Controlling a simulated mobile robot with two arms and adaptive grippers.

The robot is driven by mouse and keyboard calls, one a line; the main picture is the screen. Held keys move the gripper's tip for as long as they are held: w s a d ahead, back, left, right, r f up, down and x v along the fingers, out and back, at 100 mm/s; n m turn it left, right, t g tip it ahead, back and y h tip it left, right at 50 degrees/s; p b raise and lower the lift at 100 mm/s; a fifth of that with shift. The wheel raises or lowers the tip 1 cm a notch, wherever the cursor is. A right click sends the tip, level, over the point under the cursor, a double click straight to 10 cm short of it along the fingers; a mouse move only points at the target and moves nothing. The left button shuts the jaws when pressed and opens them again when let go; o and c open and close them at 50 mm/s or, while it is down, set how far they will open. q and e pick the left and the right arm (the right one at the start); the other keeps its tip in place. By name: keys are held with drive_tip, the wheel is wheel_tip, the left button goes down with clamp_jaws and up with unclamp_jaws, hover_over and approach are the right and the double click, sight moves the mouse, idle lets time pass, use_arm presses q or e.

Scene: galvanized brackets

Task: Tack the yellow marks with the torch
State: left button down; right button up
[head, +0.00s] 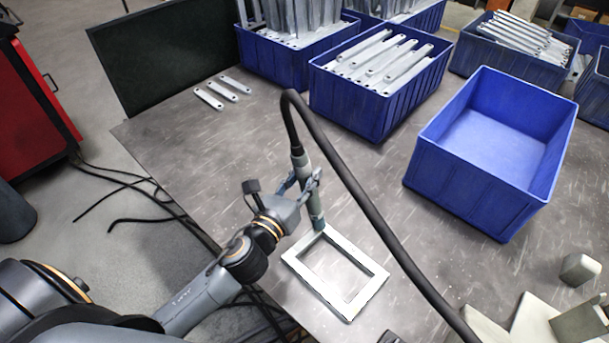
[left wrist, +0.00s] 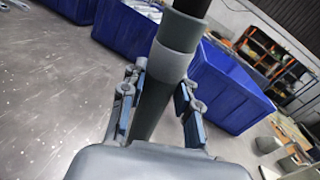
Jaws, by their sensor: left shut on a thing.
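My left gripper (head: 307,188) is shut around the grey body of the torch (head: 302,160) and holds it roughly upright. The torch also shows in the left wrist view (left wrist: 172,65), between the two fingers (left wrist: 157,105). Its lower end is at the far corner of a pale rectangular metal frame (head: 365,262) lying flat on the table. I cannot tell whether the tip touches the frame. The yellow marks cannot be made out. My right gripper is not in view.
A thick black cable (head: 372,205) arches from the torch towards the bottom right. An empty blue bin (head: 470,190) stands right on the grey table (head: 200,140). Blue bins of brackets (head: 375,100) stand behind. Loose brackets (head: 222,91) lie at the back left. Pale blocks (head: 580,268) are at the right.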

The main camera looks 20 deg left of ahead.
sight(301, 164)
use_arm(q)
drive_tip(key=shift+f, duration=0.1)
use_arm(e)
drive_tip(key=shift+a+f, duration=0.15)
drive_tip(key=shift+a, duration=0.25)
use_arm(q)
drive_tip(key=shift+f+b, duration=0.25)
drive_tip(key=shift+b, duration=0.1)
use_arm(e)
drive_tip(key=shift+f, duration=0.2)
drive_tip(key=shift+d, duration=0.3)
use_arm(q)
drive_tip(key=shift+f, duration=0.1)
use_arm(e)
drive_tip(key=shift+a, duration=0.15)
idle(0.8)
use_arm(q)
wheel_tip(301, 164, up, 6)
drive_tip(key=p, duration=0.6)
drive_tip(key=shift+r, duration=0.2)
drive_tip(key=shift+f, duration=0.1)
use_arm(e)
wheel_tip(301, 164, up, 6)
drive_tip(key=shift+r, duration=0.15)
